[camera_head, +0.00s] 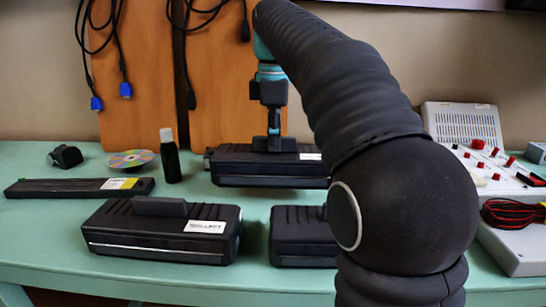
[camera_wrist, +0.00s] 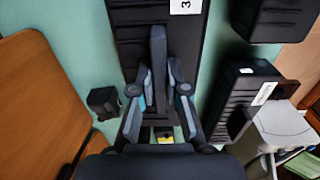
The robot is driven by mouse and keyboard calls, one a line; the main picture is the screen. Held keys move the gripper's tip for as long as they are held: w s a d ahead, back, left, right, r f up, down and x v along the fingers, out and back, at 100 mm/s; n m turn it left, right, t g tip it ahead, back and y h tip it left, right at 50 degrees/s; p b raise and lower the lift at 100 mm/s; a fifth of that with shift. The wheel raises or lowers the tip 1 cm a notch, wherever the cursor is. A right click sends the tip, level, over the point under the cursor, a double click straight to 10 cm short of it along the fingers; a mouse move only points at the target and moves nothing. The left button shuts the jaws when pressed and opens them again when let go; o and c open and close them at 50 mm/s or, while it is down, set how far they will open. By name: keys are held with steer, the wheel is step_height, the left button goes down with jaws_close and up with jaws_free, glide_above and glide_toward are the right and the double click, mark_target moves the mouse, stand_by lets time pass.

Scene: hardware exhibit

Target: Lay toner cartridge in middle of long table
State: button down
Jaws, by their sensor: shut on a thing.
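A black toner cartridge (camera_head: 235,166) with a raised grip on top is at the back middle of the long green table (camera_head: 60,235). My gripper (camera_head: 274,142) comes down from above and is shut on the cartridge's grip. In the wrist view my gripper's fingers (camera_wrist: 158,85) sit on both sides of the grip, and the cartridge (camera_wrist: 130,35) lies lengthwise beneath with a white label near the top. I cannot tell whether it touches the table. My arm hides the right end of the cartridge in the head view.
Two more black cartridges, one at front left (camera_head: 150,235) and one partly behind my arm (camera_head: 295,240), stand in front. A flat black cartridge (camera_head: 60,188), a disc (camera_head: 130,158), a dark bottle (camera_head: 170,160) and a small black object (camera_head: 66,156) are left. White equipment (camera_head: 470,125) stands right.

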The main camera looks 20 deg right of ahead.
mark_target(273, 156)
steer(key=shift+w+a+f, duration=0.1)
steer(key=shift+w, duration=0.05)
steer(key=shift+f, duration=2)
steer(key=shift+f, duration=0.15)
steer(key=c, duration=1.2)
jaws_free()
steer(key=shift+r, duration=3.9)
